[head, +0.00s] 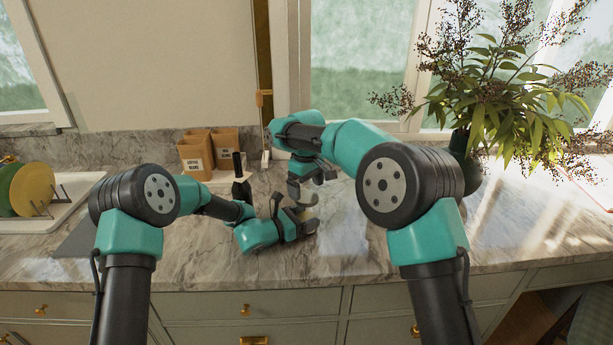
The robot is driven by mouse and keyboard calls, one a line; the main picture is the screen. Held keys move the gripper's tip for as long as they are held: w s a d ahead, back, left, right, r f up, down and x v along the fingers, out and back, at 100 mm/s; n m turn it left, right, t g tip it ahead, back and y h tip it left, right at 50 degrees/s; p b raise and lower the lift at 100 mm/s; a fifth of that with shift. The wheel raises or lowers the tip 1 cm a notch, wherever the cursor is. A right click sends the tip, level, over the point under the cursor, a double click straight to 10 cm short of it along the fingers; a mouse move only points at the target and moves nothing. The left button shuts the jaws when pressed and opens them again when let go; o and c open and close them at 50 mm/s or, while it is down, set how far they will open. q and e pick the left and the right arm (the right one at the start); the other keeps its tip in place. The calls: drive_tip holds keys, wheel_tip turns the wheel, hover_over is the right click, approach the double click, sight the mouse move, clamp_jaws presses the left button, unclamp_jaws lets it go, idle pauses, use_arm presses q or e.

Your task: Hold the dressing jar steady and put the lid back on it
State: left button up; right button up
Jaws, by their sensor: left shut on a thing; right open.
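My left gripper (294,216) is low over the marble counter, its fingers pointing right. It is shut on a small tan and grey object, which I take to be the dressing jar (297,214); the fingers hide most of it. My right gripper (308,186) is just above and behind the left one, pointing down, open. A small pale grey rounded piece (309,199) shows just below its fingers; I cannot tell whether this is the jar's top, the lid or part of a finger. The lid is not clearly visible anywhere else.
Brown labelled boxes (196,152) and a dark bottle (241,182) stand behind my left arm. A rack with yellow and green plates (33,190) is at the far left. A leafy plant (500,100) in a dark vase stands right. The marble counter (345,235) is clear in front.

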sight(307, 196)
drive_tip(key=shift+f, duration=1.5)
drive_tip(key=c, duration=0.9)
drive_tip(key=shift+c, duration=0.2)
drive_tip(key=o, duration=1)
drive_tip(key=shift+r, duration=0.15)
wheel_tip(307, 196, up, 12)
drive_tip(key=shift+f, duration=0.1)
